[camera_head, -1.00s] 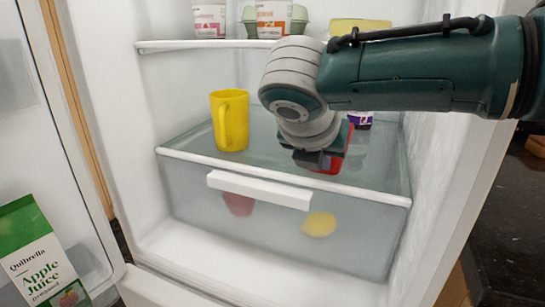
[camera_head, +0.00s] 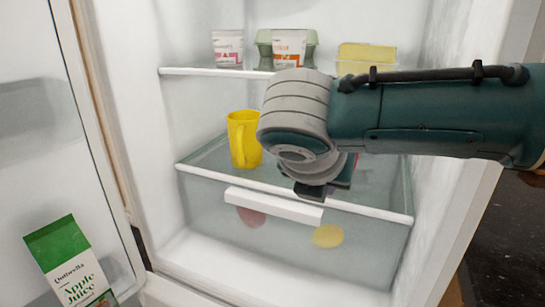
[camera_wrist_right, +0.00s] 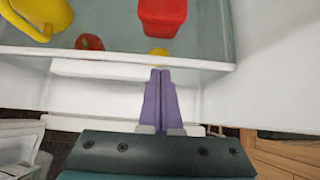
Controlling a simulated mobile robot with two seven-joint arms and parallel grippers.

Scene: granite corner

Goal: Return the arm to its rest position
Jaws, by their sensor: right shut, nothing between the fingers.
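My right arm reaches in from the right in the head view, into the front of the open fridge. My right gripper (camera_head: 312,192) is in front of the glass shelf's white front edge, near the drawer handle. In the wrist view the purple fingers of my right gripper (camera_wrist_right: 160,75) are shut together with nothing between them. A red container (camera_wrist_right: 162,14) stands on the shelf ahead of the fingertips, apart from them. In the head view it is almost wholly hidden behind my wrist. My left gripper is not in view.
A yellow mug (camera_head: 243,140) stands on the glass shelf. The drawer (camera_head: 205,204) below holds a red fruit (camera_head: 251,217) and a yellow fruit (camera_head: 328,236). Tubs, an egg carton (camera_head: 264,50) and a yellow box (camera_head: 367,58) fill the upper shelf. A juice carton (camera_head: 70,262) is by the door.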

